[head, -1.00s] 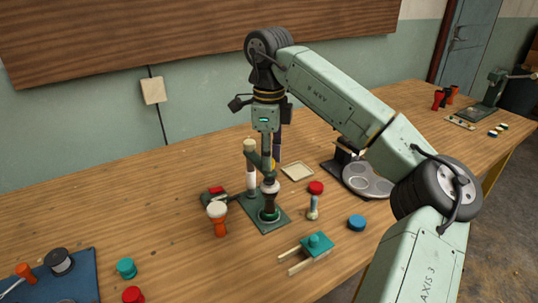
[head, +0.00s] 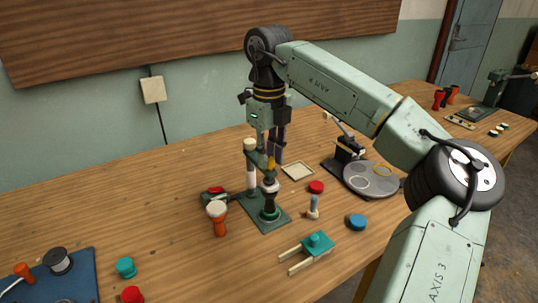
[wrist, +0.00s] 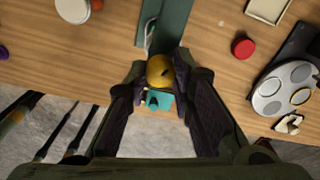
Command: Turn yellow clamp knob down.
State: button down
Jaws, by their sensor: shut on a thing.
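The yellow clamp knob (head: 270,164) shows as a small yellow patch on the upper part of the green press stand (head: 275,222). In the wrist view the knob (wrist: 160,70) is a round yellow ball between my fingertips. My gripper (wrist: 160,80) is shut on it, with a dark finger on each side. In the head view my gripper (head: 275,155) points down at the top of the stand and its fingers hide part of the knob.
An orange goblet drum (head: 218,218) stands left of the stand. A grey tray with round wells (head: 370,180) is farther right.

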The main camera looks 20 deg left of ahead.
jog(key=m, duration=0.4)
jog(key=shift+m+b, duration=0.3)
jog(key=m, duration=0.4)
jog(key=shift+m+b, duration=0.3)
jog(key=shift+b, duration=0.05)
jog(key=m, duration=0.4)
jog(key=shift+m+b, duration=0.3)
jog(key=shift+b, duration=0.1)
jog(key=shift+m, duration=2.1)
jog(key=c, duration=1.4)
grip_release()
jog(key=shift+o, duration=0.2)
jog(key=shift+r, duration=0.1)
